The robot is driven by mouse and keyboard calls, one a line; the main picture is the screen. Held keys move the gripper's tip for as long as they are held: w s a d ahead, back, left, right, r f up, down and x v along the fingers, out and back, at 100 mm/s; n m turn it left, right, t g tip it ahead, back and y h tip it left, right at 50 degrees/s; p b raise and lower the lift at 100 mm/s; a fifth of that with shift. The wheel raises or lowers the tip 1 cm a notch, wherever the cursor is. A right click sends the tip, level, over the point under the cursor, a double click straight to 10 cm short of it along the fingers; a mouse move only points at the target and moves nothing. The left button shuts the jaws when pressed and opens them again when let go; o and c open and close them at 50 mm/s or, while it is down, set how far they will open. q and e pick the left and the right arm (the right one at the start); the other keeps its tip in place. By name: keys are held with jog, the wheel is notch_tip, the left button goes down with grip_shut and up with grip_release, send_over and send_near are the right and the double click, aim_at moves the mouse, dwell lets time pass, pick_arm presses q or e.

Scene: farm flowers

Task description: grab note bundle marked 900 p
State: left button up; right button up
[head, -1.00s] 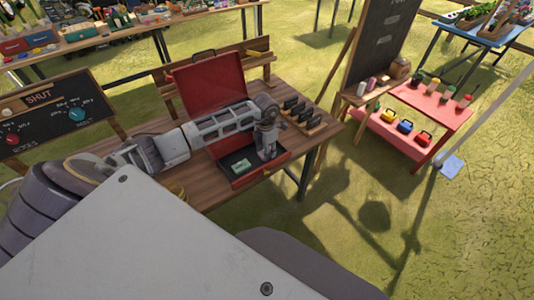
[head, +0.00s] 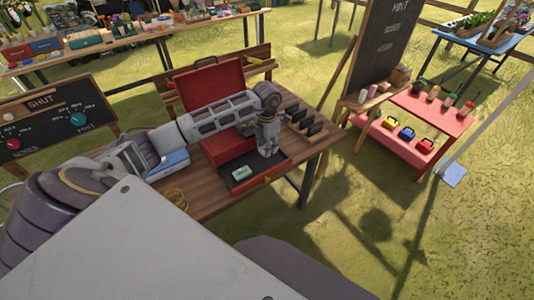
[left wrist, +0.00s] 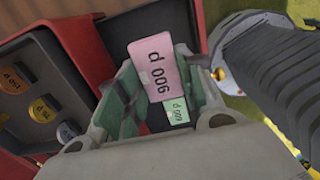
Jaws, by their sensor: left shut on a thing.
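The pink note bundle marked 900 p (left wrist: 152,66) is between the fingers of my left gripper (left wrist: 160,88) in the left wrist view, its marking upside down. The gripper is shut on it. In the head view my left gripper (head: 268,153) points down above the right part of the open red cash box's black tray (head: 264,168); the bundle cannot be made out there. A green note bundle marked 600 p (left wrist: 177,108) lies below, beyond the fingers; a green bundle (head: 241,172) also shows in the tray in the head view. My right gripper is not in view.
The box's raised red lid (head: 208,86) stands behind my left arm. A row of dark holders (head: 303,121) is right of the box on the wooden table (head: 211,196). Round coin-like pieces (left wrist: 42,112) lie at the left in the wrist view. A red stand (head: 436,117) is farther right.

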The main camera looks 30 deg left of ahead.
pick_arm(q)
notch_tip(320, 180, up, 3)
jog(key=shift+f, duration=0.1)
jog(key=shift+r, duration=0.3)
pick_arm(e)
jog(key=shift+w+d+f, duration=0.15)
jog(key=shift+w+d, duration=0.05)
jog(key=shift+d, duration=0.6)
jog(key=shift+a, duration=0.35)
